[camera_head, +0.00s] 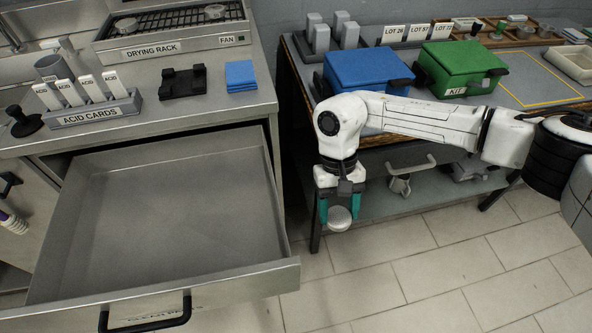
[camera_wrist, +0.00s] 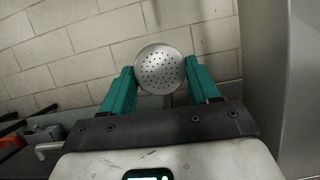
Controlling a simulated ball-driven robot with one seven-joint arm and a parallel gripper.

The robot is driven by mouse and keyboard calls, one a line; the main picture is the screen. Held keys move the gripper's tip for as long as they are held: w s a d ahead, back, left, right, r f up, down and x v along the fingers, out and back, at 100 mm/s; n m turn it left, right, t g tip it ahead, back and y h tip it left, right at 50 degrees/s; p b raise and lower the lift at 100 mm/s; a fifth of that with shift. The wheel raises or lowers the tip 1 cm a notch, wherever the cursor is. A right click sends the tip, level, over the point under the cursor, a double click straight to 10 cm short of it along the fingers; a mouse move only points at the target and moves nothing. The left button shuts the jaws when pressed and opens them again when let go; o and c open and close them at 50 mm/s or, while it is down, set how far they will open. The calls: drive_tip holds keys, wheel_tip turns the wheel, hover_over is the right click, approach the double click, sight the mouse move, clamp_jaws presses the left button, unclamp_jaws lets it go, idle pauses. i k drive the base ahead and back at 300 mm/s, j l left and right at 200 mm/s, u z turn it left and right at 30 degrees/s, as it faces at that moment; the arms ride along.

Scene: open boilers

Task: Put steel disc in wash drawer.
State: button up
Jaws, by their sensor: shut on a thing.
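The steel disc (camera_wrist: 160,70) is round with many small holes in its face. It sits between the two teal fingers of my gripper (camera_wrist: 162,88) in the wrist view. In the head view my gripper (camera_head: 338,212) points down, shut on the disc (camera_head: 340,218), over the floor just right of the wash drawer. The wash drawer (camera_head: 262,283) is pulled open and looks empty, with a black handle at its front. Its front label is only partly readable. The disc is outside the drawer, apart from its right wall.
The steel counter holds a drying rack (camera_head: 170,42), acid cards (camera_head: 95,115), a black holder (camera_head: 184,82) and blue cloths (camera_head: 240,75). On the right bench stand a blue box (camera_head: 366,72) and a green box (camera_head: 462,66). Open tiled floor (camera_head: 420,285) lies in front.

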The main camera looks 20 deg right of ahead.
sight(173, 250)
drive_tip(key=k+u, duration=0.15)
drive_tip(key=k, duration=0.55)
drive_tip(key=i+u, duration=0.1)
drive_tip(key=u, duration=0.35)
drive_tip(key=i+j+u, duration=0.1)
drive_tip(key=u, duration=0.4)
drive_tip(key=i+u, duration=0.1)
drive_tip(key=u, duration=0.35)
drive_tip(key=i+l, duration=0.2)
drive_tip(key=i, duration=0.2)
drive_tip(key=i+l, duration=0.2)
drive_tip(key=i, duration=0.2)
drive_tip(key=i+l, duration=0.15)
drive_tip(key=i, duration=0.2)
